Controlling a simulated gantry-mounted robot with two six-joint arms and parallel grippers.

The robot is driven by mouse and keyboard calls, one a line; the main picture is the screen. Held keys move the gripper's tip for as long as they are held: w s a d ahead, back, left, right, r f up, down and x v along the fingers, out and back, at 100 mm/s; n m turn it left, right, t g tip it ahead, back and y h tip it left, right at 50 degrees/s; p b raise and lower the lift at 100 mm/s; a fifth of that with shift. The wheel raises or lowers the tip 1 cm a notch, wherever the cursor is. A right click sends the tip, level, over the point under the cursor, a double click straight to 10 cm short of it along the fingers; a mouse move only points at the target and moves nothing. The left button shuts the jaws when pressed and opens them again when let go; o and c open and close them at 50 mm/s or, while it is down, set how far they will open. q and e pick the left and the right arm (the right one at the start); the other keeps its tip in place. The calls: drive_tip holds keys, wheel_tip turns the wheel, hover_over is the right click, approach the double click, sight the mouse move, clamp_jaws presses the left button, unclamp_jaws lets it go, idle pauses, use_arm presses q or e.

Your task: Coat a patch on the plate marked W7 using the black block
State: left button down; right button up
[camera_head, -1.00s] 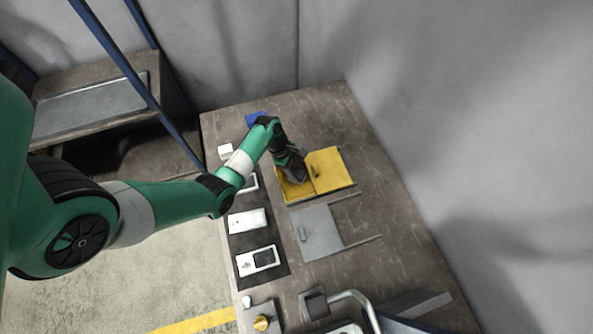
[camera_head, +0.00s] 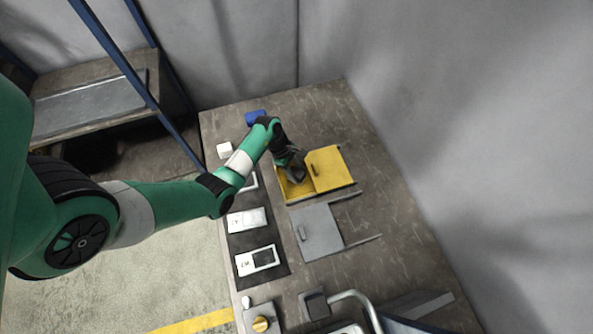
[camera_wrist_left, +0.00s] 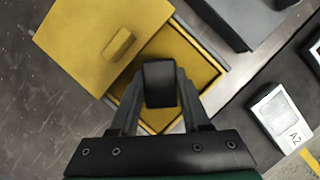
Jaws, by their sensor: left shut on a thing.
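My left gripper (camera_head: 295,172) is shut on the black block (camera_wrist_left: 160,84), over the open part of a yellow tray (camera_head: 297,193). The tray's yellow lid (camera_wrist_left: 103,40) with a small handle is slid aside. I cannot tell whether the block touches the tray floor. Three white plates lie in a row on a dark mat. The nearest plate (camera_head: 247,264) has a dark patch, and its small mark looks like W7. The middle plate (camera_head: 240,222) has a mark too small to read. The far plate, marked A2 (camera_wrist_left: 275,112), is partly hidden by my arm in the head view. My right gripper is out of view.
A grey tray with a grey lid (camera_head: 318,236) sits beside the yellow one. A white cube (camera_head: 224,150) and a blue object (camera_head: 256,118) are at the far end. A yellow knob (camera_head: 261,323) and a bent pipe (camera_head: 352,296) are at the near end. The table's right side is clear.

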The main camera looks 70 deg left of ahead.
sight(296, 172)
use_arm(q)
drive_tip(key=shift+f, duration=0.4)
drive_tip(key=shift+f, duration=0.1)
idle(1.2)
wheel_tip(296, 172, up, 7)
drive_tip(key=p, duration=0.7)
drive_tip(key=shift+r+p, duration=0.2)
drive_tip(key=shift+p, duration=0.1)
